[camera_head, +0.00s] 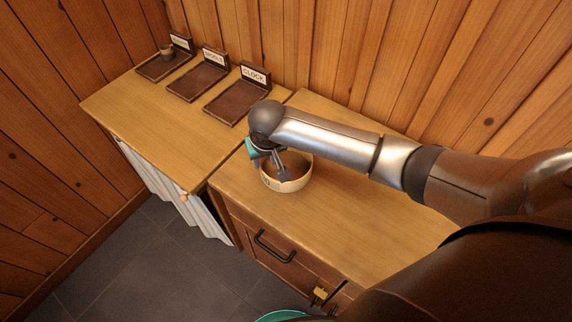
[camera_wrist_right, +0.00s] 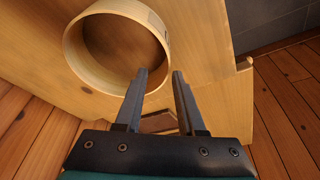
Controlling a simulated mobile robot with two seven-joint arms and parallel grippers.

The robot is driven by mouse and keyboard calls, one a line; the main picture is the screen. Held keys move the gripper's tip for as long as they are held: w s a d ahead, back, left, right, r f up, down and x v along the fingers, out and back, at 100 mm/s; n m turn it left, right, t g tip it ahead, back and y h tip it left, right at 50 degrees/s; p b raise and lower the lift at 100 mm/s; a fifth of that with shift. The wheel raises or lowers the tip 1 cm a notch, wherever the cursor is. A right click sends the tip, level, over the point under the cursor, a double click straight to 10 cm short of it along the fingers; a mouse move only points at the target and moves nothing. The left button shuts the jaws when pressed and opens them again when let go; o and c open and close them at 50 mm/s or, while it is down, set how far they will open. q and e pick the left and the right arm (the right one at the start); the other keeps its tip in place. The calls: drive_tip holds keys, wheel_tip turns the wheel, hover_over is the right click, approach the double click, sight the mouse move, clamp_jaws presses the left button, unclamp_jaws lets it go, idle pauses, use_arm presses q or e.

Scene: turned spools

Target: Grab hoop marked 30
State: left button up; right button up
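A pale wooden hoop (camera_head: 298,184) rests on the right-hand wooden counter, with a small dark mark on its outer wall that is too small to read. It also shows large in the right wrist view (camera_wrist_right: 152,32), at the upper left. My right gripper (camera_head: 281,173) reaches down over the hoop. In the right wrist view its fingers (camera_wrist_right: 161,72) are apart, one seen over the hoop's inside and the other just outside its wall, with nothing clearly gripped. Whether either finger touches the wall cannot be told. My left gripper is not in view.
Three dark trays with labelled backs stand on the left counter; one reads CLOCK (camera_head: 232,108). The far tray holds a small brown spool-like piece (camera_head: 167,52). Plank walls rise behind and at left. The counter (camera_head: 340,215) right of the hoop is clear.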

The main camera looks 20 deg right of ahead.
sight(263, 169)
drive_tip(key=x, duration=0.1)
drive_tip(key=b+x, duration=0.1)
drive_tip(key=x, duration=0.2)
drive_tip(key=shift+s+a+f, duration=0.15)
drive_tip(key=shift+a+f, duration=0.2)
drive_tip(key=shift+f, duration=0.15)
clamp_jaws()
idle(1.0)
